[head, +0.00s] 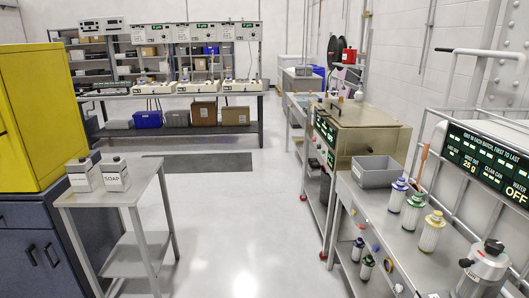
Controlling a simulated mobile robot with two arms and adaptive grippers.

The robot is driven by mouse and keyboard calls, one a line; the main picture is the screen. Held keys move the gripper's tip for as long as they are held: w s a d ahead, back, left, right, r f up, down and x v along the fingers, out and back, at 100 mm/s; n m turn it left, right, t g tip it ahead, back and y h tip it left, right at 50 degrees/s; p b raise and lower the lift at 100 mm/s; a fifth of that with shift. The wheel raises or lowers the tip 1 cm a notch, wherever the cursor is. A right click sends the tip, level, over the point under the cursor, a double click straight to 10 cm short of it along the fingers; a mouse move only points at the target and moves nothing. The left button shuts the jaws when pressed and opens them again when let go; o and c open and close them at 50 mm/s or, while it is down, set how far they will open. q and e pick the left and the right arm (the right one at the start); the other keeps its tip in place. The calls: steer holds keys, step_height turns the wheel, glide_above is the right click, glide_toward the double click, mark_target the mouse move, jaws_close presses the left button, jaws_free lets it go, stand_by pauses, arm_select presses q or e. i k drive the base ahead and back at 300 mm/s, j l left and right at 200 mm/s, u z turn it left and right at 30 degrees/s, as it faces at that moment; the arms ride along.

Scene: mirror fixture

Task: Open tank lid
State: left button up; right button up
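A box-shaped metal tank (370,140) stands right of centre, against the right-hand row of benches. Its flat brownish lid (355,112) lies over the top and looks closed. Small fittings stand at the lid's far edge; their details are too small to tell. A dark panel with green text (326,130) is on the tank's left side. A round metal vessel (485,268) with a black knob on top sits at the lower right, partly cut off by the frame. Neither of my grippers is in view.
A grey bin (377,171) and several white canisters with coloured caps stand on the right bench (385,230). A small cart (135,188) with two white boxes, one marked SOAP, stands left by a yellow cabinet (35,110). The middle floor (235,210) is clear.

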mark_target(346, 115)
steer(key=i, duration=2.3)
